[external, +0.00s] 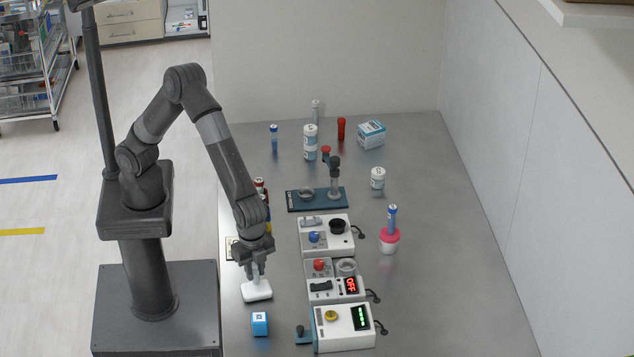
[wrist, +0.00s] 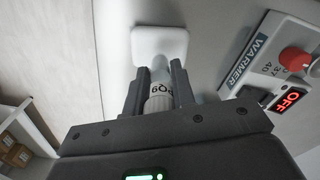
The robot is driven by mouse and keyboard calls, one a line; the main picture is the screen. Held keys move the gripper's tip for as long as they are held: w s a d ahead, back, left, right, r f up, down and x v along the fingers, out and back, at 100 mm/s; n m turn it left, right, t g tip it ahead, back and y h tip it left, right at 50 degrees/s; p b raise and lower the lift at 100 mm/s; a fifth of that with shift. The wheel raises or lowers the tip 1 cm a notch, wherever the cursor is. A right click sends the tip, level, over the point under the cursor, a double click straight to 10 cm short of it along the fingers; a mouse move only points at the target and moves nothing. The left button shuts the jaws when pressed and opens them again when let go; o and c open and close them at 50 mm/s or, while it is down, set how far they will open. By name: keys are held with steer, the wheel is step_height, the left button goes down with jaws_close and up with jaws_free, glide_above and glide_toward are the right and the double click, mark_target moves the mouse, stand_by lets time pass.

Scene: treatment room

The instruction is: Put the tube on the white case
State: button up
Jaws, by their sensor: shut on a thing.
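My gripper (external: 257,262) points down near the left edge of the table and is shut on a pale tube with dark markings. The tube shows between the fingers in the wrist view (wrist: 159,90). The white case (external: 257,291), a small flat rounded block, lies directly below my gripper; it also shows at the top of the wrist view (wrist: 160,43). The tube's far end is over the case. I cannot tell whether it touches the case or hovers just above it. The fingers hide part of the tube.
To the right are the warmer (external: 333,284) with a red knob and other white devices.

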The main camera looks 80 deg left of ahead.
steer(key=shift+f, duration=0.75)
steer(key=shift+f, duration=0.1)
steer(key=o, duration=1)
steer(key=shift+c, duration=0.2)
